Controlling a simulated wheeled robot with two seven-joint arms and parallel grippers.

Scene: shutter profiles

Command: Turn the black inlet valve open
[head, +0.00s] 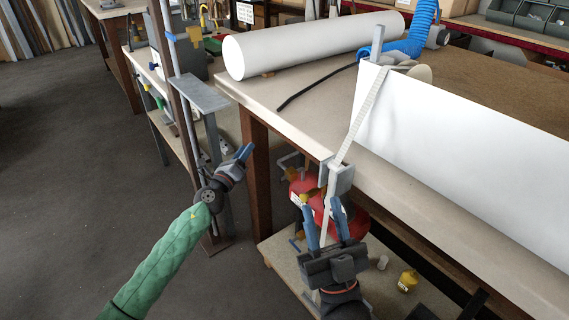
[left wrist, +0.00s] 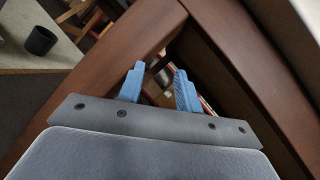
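I cannot make out a black inlet valve for certain in either view. Upright grey pipework (head: 167,62) stands left of the bench, with small blue and yellow fittings on and near it. My left gripper (head: 246,151) is in front of the bench leg, right of the pipework. In the left wrist view its two blue fingers (left wrist: 158,82) are apart with nothing held between them. My right gripper (head: 324,212) is at the bench's front edge. Its fingers are apart, on either side of a thin pale strip (head: 352,125) that slants down from the bench; I see no firm grip.
The bench (head: 290,115) carries a white roll (head: 310,45), a large white panel (head: 470,125) and a blue coiled hose (head: 422,22). A red tank (head: 345,218) is below it. A dark cup (left wrist: 40,41) shows in the left wrist view. The floor at left is clear.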

